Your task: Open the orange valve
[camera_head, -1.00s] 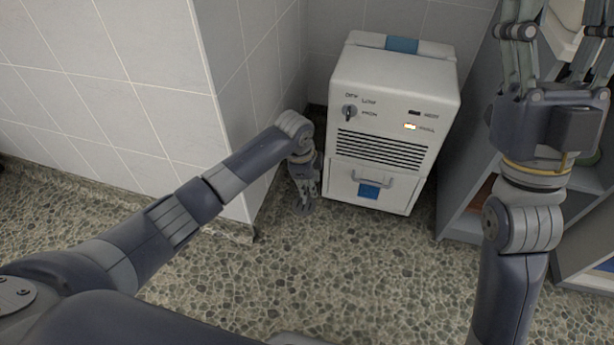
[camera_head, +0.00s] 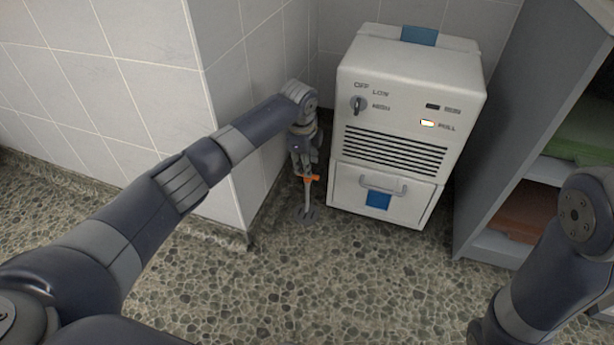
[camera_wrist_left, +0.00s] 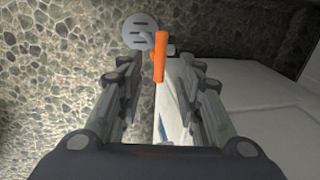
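The orange valve (camera_head: 312,178) shows as a small orange handle on a thin grey pipe, low in the gap between the tiled wall corner and the white machine. My left gripper (camera_head: 306,166) points down right above it, hiding part of it. In the left wrist view the orange handle (camera_wrist_left: 159,57) lies between the tips of my left gripper (camera_wrist_left: 160,65), with a gap on both sides. The fingers are apart and hold nothing. My right arm shows at the lower right, but its gripper is out of view.
The white machine (camera_head: 408,100) with a knob, vents and a drawer (camera_head: 345,190) stands close to the right of my left gripper. A tiled wall corner (camera_head: 222,130) is close on the left. A grey shelf unit (camera_head: 500,150) stands at right. The pebbled floor (camera_head: 270,290) in front is clear.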

